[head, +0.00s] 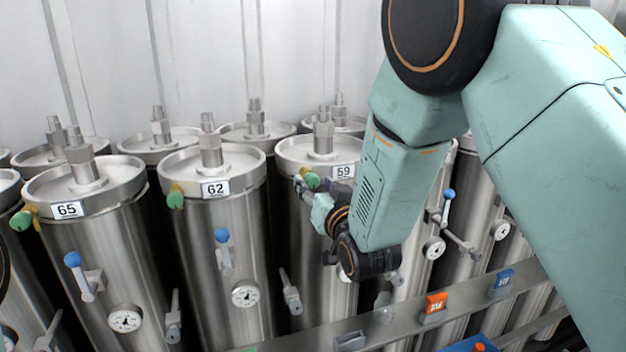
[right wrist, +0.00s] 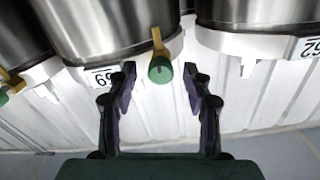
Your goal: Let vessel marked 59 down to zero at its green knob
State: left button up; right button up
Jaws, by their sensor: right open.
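The vessel marked 59 (head: 318,240) is a steel cylinder right of the one marked 62, partly hidden by my right arm. Its number plate (head: 343,171) is on the rim. Its green knob (head: 312,180) is at the rim, left of the plate. In the right wrist view, which is upside down, the green knob (right wrist: 160,70) shows between the two fingertips, with the plate beside one finger. My right gripper (head: 303,188) is open around the knob; contact cannot be told. The gauge (head: 344,274) of 59 is mostly hidden by my wrist. My left gripper is out of view.
Vessel 62 (head: 222,270) and vessel 65 (head: 85,270) stand to the left, with green knobs, blue-handled levers and gauges. More vessels stand behind and to the right.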

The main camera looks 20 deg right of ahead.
jog(key=shift+w+a+r, duration=0.2)
jog(key=shift+w, duration=0.35)
jog(key=shift+w+d+f, duration=0.25)
jog(key=shift+w+f, duration=0.05)
jog(key=shift+w, duration=0.3)
jog(key=shift+s+a+r, duration=0.2)
jog(key=shift+s+r, duration=0.05)
jog(key=shift+s, duration=0.05)
jog(key=c, duration=0.5)
jog(key=shift+d+f, duration=0.1)
jog(key=shift+d, duration=0.05)
jog(key=c, duration=0.3)
grip_shut()
